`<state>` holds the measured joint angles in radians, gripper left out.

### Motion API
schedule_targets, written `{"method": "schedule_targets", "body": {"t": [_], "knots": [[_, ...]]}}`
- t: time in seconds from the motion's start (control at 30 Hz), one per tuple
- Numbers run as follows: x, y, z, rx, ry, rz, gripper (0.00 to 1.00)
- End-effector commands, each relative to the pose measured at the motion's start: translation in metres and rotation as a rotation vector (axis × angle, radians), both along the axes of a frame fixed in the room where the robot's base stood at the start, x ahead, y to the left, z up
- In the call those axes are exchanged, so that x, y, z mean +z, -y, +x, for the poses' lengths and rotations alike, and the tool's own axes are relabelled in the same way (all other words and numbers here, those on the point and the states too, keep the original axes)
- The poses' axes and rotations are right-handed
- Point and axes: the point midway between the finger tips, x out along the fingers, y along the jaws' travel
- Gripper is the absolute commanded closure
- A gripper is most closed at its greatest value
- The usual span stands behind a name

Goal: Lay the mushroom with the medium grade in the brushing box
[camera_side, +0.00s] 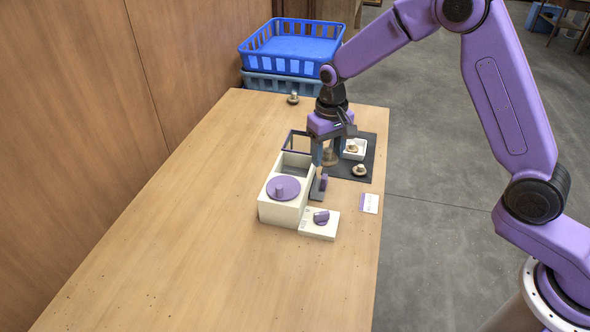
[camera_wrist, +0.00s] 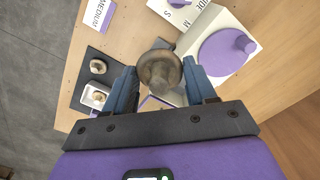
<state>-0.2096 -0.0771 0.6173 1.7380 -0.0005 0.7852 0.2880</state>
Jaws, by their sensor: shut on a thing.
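My gripper (camera_side: 328,150) is shut on a brown mushroom (camera_wrist: 160,72), holding it between its blue fingers; the gripper also shows in the wrist view (camera_wrist: 160,86). In the side view the held mushroom (camera_side: 330,158) hangs beside the far right corner of the cream brushing box (camera_side: 279,213). The box has a round purple knob on its near top and an open compartment (camera_side: 296,163) at its far end. A purple-framed lid (camera_side: 294,141) stands raised behind the compartment. A card (camera_wrist: 97,13) reads MEDIUM.
A dark mat (camera_side: 367,173) holds a white tray (camera_side: 361,155) with a mushroom in it, and a loose mushroom (camera_side: 359,170). Another mushroom (camera_side: 293,98) sits near the blue crates (camera_side: 285,68). A dial panel (camera_side: 311,230) adjoins the box. The table's near left is clear.

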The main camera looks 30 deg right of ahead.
Motion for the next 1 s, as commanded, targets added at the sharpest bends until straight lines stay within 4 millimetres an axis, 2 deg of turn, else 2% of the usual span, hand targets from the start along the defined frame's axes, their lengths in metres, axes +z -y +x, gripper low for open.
{"method": "schedule_targets", "body": {"t": [0.1,0.43,0.6,0.73,1.0], "knots": [[-0.010,-0.005,0.019,0.000,-0.001,0.000,0.59],[-0.032,-0.017,0.063,0.001,-0.002,0.000,0.59],[-0.056,-0.022,0.082,0.001,-0.002,0.000,0.59],[-0.072,-0.025,0.094,0.002,-0.002,-0.001,0.59],[-0.083,-0.028,0.105,0.002,0.000,0.000,0.59]]}}
